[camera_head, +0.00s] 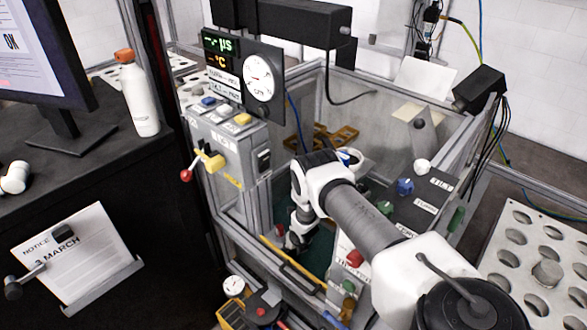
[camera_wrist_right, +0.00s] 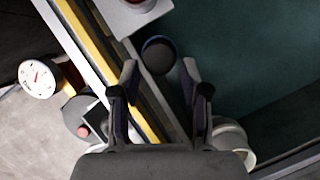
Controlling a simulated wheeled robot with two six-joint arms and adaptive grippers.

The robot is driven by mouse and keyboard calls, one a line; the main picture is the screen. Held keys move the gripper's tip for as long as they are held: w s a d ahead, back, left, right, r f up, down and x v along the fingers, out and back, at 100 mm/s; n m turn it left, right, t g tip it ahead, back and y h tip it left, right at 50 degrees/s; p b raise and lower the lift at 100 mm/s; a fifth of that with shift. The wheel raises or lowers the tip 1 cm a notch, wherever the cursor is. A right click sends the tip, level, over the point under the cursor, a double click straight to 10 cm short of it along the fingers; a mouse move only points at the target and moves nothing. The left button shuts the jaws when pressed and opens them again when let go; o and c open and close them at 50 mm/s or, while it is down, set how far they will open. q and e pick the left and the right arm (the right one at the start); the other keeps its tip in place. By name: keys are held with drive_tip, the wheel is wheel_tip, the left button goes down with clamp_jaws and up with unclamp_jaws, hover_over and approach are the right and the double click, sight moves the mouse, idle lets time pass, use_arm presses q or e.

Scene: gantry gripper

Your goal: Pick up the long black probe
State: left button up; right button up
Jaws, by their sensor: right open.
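My right arm reaches down into the framed enclosure in the head view, with its gripper (camera_head: 296,236) low inside near the front wall. In the right wrist view the gripper (camera_wrist_right: 160,72) is open, its two dark fingers apart. A round dark end with a bluish rim (camera_wrist_right: 159,54) shows just beyond and between the fingertips. It may be the top of the black probe seen end-on; its length does not show, and I cannot tell if a finger touches it. No long black probe is clear in the head view. My left gripper is not in view.
The enclosure's front rail with a yellow strip (camera_wrist_right: 87,38) runs close beside the fingers. A white cup-like ring (camera_wrist_right: 236,140) sits at the right finger's base. A control panel (camera_head: 405,205) flanks my arm. The dark green floor (camera_wrist_right: 235,65) to the right looks clear.

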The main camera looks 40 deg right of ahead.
sight(293, 257)
drive_tip(key=x, duration=0.2)
drive_tip(key=b+x, duration=0.1)
drive_tip(key=shift+w+d+f, duration=0.15)
drive_tip(key=shift+w+f, duration=0.1)
drive_tip(key=shift+w, duration=0.15)
drive_tip(key=shift+s+r, duration=0.15)
drive_tip(key=shift+r, duration=0.1)
drive_tip(key=c, duration=0.4)
drive_tip(key=shift+r, duration=0.1)
drive_tip(key=c, duration=0.4)
drive_tip(key=shift+f, duration=0.2)
clamp_jaws()
drive_tip(key=shift+r, duration=0.1)
